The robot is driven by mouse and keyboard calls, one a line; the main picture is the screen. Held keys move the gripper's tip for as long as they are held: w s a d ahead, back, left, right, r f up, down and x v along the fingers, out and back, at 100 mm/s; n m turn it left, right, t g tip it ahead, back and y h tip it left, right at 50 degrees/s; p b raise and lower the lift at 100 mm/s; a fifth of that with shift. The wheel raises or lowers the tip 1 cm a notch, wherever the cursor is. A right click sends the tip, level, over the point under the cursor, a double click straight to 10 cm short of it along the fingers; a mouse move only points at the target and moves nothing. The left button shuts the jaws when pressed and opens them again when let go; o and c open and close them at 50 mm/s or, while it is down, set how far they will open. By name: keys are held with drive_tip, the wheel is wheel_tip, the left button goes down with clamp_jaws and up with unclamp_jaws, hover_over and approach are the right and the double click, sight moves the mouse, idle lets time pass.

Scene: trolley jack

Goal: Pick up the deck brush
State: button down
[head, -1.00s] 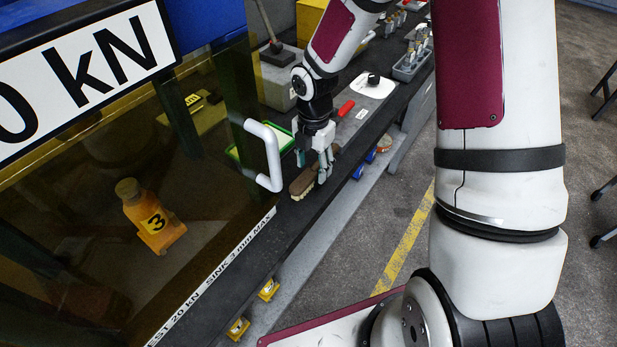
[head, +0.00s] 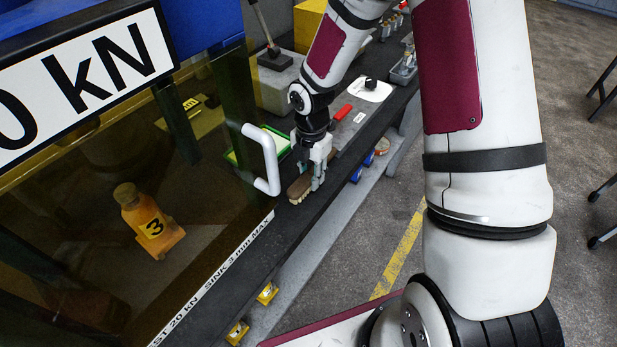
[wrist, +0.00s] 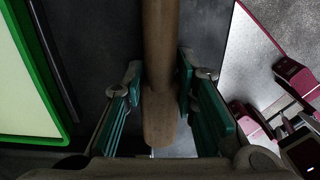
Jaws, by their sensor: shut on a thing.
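The deck brush (head: 300,192) is a brown wooden block with pale bristles, on the dark bench top close to the white bar handle. My gripper (head: 311,178) is low over it, with its fingers on either side of the brush. In the wrist view the brush's wooden back (wrist: 160,60) runs between the green-padded fingers of my gripper (wrist: 158,100), which is shut on it. The fingers and the wrist hide part of the brush in the head view. The brush looks to be at bench height; I cannot tell whether it touches the top.
A white bar handle (head: 268,160) stands just left of the brush. A red-handled tool (head: 342,112) and a white plate with a black knob (head: 370,90) lie farther along the bench. Open floor is at the right.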

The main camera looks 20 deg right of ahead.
sight(311, 171)
drive_tip(key=shift+r, duration=0.1)
drive_tip(key=shift+r, duration=0.65)
wheel_tip(311, 171, up, 2)
drive_tip(key=shift+w+r, duration=0.1)
drive_tip(key=s+d+r, duration=0.1)
drive_tip(key=s+d, duration=0.1)
drive_tip(key=s, duration=1.4)
drive_tip(key=shift+d+r+p, duration=0.15)
drive_tip(key=shift+p, duration=0.3)
